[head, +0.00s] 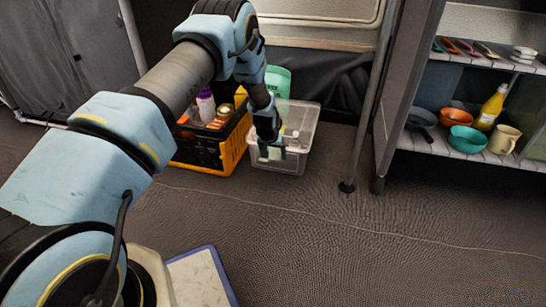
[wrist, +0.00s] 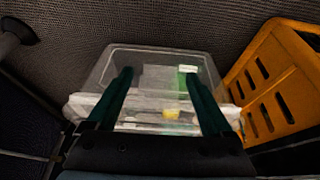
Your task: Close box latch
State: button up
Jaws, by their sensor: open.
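The clear plastic box (head: 300,128) stands on the floor beside an orange-and-black crate. In the wrist view the box (wrist: 205,62) lies below my gripper, and its whitish near rim (wrist: 78,104) shows at both sides of the fingers. Some contents, including a green and a yellow item, show through it. My gripper (head: 272,154) points down at the box's front side. In the wrist view my gripper (wrist: 158,76) has its two dark green fingers wide apart with nothing clearly between them. I cannot make out the latch or whether the fingers touch the box.
The orange-and-black crate (head: 240,150) with bottles stands close left of the box; its orange wall (wrist: 262,85) shows at the right in the wrist view. A metal pole (head: 364,110) and a shelf unit (head: 408,75) with bowls stand to the right.

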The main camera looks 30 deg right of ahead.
jog(key=c, duration=1.2)
